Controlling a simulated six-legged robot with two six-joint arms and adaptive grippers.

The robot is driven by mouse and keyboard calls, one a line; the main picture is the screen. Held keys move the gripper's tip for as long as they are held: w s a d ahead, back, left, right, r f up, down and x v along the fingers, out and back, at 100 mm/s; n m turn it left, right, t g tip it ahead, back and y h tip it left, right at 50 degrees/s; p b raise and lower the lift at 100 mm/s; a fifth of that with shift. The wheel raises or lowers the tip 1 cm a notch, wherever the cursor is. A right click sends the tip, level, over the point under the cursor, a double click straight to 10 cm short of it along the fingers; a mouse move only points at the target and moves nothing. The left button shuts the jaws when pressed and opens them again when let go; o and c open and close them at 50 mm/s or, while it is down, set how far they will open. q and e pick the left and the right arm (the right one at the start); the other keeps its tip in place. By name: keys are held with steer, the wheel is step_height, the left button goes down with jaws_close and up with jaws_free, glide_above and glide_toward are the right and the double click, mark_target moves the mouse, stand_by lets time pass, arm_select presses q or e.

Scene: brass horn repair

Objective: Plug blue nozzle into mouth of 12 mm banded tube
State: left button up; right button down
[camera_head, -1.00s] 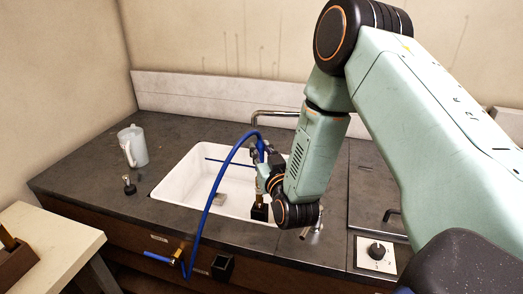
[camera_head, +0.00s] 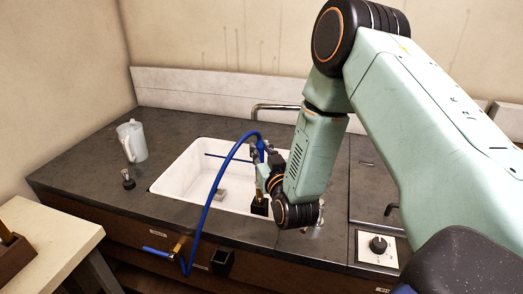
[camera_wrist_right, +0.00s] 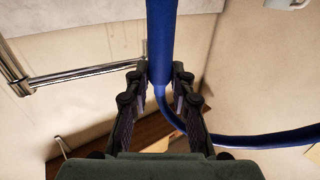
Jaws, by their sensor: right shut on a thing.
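The blue nozzle on its blue hose is held by my right gripper (camera_head: 261,153) above the sink's front right part. In the right wrist view the fingers (camera_wrist_right: 160,82) close on both sides of a thick blue piece (camera_wrist_right: 160,35). The blue hose (camera_head: 212,190) arches up from the counter front to the gripper. A brass tube (camera_head: 259,194) stands upright in a black block (camera_head: 258,208) just below the gripper, partly hidden by my wrist. Its bands, its mouth and any contact with the nozzle cannot be made out. My left gripper is not in view.
The white sink (camera_head: 180,180) is set in the dark counter (camera_head: 100,170). A pale jug (camera_head: 132,142) and a small dark-based item (camera_head: 128,180) stand left of it. A brass valve (camera_head: 178,248) and black box (camera_head: 223,262) are on the counter front. A faucet (camera_head: 275,107) is behind.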

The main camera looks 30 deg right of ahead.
steer(key=shift+f, duration=0.25)
steer(key=c, duration=1.1)
jaws_free()
steer(key=v, duration=1.2)
